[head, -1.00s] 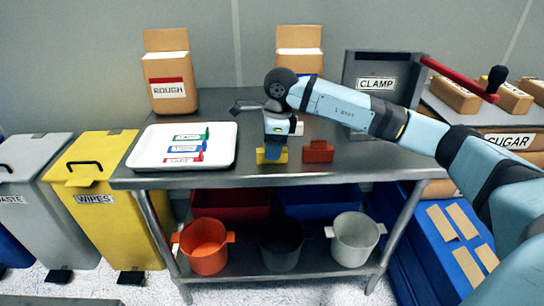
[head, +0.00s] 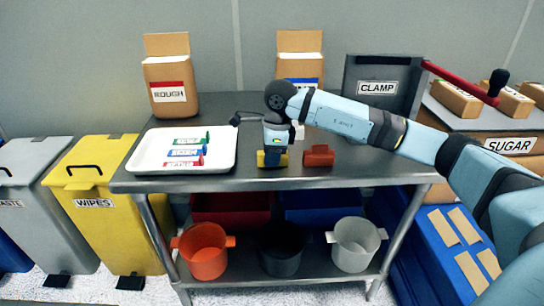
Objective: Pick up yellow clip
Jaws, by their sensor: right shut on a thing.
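The yellow clip (head: 263,159) is at the front edge area of the steel table (head: 222,183), left of an orange-red clip (head: 319,155). My right gripper (head: 273,155) points down onto the yellow clip from above and is shut on it. The gripper covers the clip's middle, so only its ends show. I cannot tell whether the clip is clear of the table top. My left gripper is not in view.
A white tray (head: 143,163) with several coloured markers lies to the left. Orange (head: 203,262), dark (head: 280,260) and white (head: 355,252) pots stand on the lower shelf.

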